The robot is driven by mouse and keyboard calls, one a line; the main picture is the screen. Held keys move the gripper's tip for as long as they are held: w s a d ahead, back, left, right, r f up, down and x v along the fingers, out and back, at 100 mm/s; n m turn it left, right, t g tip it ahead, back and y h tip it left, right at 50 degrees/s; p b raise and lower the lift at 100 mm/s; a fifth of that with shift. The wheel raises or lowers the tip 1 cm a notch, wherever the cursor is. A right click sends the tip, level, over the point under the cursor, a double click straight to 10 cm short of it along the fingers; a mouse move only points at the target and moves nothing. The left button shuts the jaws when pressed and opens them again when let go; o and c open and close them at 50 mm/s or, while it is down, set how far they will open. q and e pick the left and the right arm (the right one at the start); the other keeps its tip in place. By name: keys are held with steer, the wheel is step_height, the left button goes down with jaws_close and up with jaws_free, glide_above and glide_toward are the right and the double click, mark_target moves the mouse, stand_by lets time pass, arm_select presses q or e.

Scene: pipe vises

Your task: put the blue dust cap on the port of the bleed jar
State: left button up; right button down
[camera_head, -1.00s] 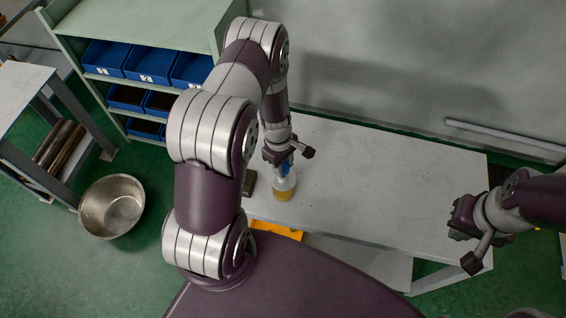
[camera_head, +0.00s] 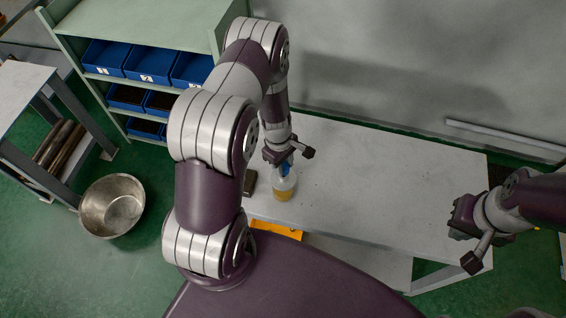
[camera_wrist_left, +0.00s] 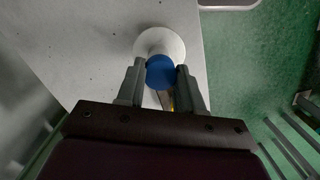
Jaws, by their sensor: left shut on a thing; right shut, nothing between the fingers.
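The bleed jar (camera_head: 283,188) stands on the white table, clear with amber liquid in its lower part. In the left wrist view its pale round top (camera_wrist_left: 160,40) shows just beyond my fingertips. My left gripper (camera_head: 282,161) is over the jar, shut on the blue dust cap (camera_wrist_left: 160,72). The cap also shows as a small blue patch at the jar's top in the head view (camera_head: 285,168). The port is hidden behind the cap, and I cannot tell whether the cap touches it. My right gripper (camera_head: 466,217) is shut and empty at the table's right end.
A dark block (camera_head: 249,183) lies on the table (camera_head: 390,190) left of the jar. An orange item (camera_head: 277,229) is at the table's front edge. A shelf with blue bins (camera_head: 147,62) stands at back left. The table right of the jar is clear.

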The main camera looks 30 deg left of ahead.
arm_select(q)
steer(key=shift+f+b, duration=1.2)
steer(key=shift+f, duration=0.2)
steer(key=o, duration=1.1)
step_height(320, 180, up, 13)
steer(key=a+b, duration=0.1)
steer(key=shift+w+a+f, duration=0.15)
steer(key=shift+a, duration=0.1)
